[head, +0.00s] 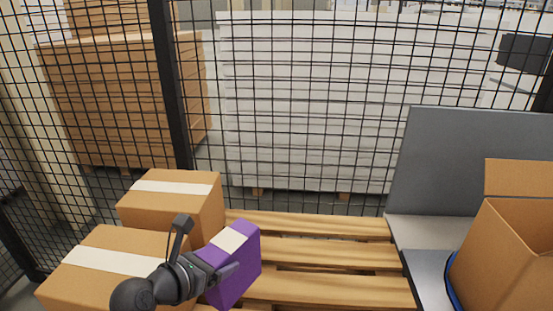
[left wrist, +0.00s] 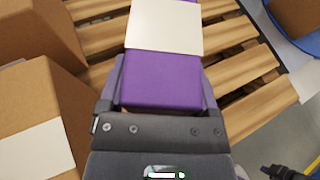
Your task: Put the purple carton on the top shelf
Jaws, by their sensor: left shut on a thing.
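The purple carton (head: 246,262) has a cream band across its top. It is at the lower middle of the head view, over the left part of the wooden pallet. My left gripper (head: 218,272) is shut on it, one finger along each side. In the left wrist view the carton (left wrist: 162,80) lies between the fingers of my left gripper (left wrist: 160,95). I cannot tell whether the carton touches the pallet. No top shelf can be made out in these views.
Two brown cartons with white tape, a rear one (head: 170,205) and a front one (head: 85,270), stand left of the purple carton. The pallet (head: 325,255) has bare slats to the right. An open brown box (head: 510,250) stands at far right. A mesh fence (head: 300,110) runs behind.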

